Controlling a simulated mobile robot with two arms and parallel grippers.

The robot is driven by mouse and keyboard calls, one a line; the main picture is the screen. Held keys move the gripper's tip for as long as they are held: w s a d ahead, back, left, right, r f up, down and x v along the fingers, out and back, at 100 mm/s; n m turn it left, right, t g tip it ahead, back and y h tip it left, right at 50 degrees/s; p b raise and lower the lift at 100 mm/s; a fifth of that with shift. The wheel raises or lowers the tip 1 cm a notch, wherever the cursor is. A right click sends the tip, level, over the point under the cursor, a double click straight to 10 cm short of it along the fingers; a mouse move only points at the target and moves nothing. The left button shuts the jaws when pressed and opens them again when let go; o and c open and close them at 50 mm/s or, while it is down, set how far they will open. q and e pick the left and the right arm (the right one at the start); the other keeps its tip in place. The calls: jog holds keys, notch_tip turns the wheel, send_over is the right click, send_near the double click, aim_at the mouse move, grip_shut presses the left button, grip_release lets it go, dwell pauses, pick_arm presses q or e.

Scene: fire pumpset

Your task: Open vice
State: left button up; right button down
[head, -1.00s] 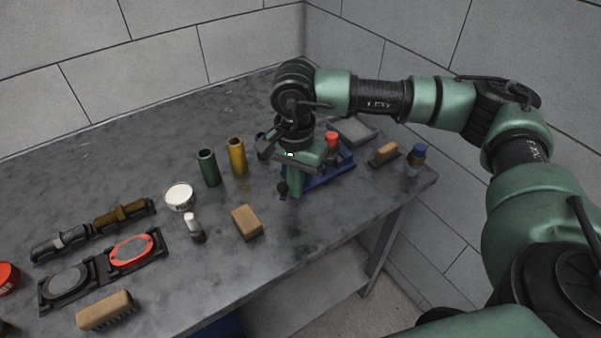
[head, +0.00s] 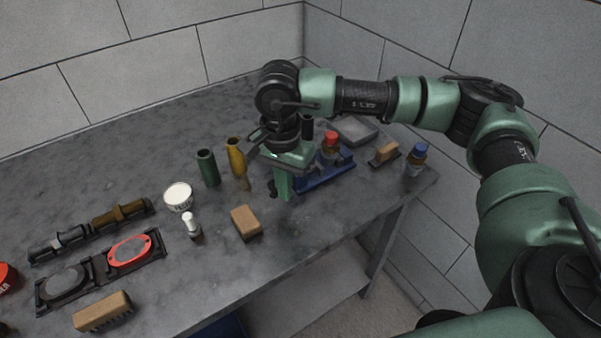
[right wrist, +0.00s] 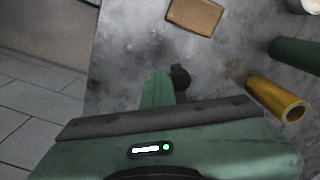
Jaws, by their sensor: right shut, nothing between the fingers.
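The vice (head: 325,176) looks like the low blue body near the right end of the workbench, partly hidden by my right gripper. My right gripper (head: 284,196) points down just left of the blue body, its green fingers shut with nothing between them. A dark round knob (head: 272,188), perhaps an end of the vice handle, sits right beside the fingers. In the right wrist view the knob (right wrist: 180,76) is close against the green fingers (right wrist: 157,88); whether they touch I cannot tell. The vice jaws and most of the handle are hidden. My left gripper is not in view.
A brass cylinder (head: 236,158) and a green cylinder (head: 207,167) stand left of the gripper. A wooden block (head: 246,222) lies near the bench's front edge. A red-capped bottle (head: 330,146) and a blue-capped bottle (head: 418,160) are to the right. Walls stand behind.

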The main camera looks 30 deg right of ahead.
jog(key=shift+w+a+f, duration=0.2)
jog(key=shift+w+a, duration=0.25)
jog(key=shift+a, duration=0.3)
jog(key=shift+w+a+b, duration=0.1)
jog(key=shift+a+b, duration=0.05)
jog(key=shift+b, duration=0.15)
jog(key=shift+w+a+b, duration=0.3)
jog(key=shift+w+a, duration=0.25)
jog(key=shift+w, duration=0.2)
jog(key=shift+a, duration=0.1)
jog(key=shift+w, duration=0.55)
jog(key=shift+s, duration=0.15)
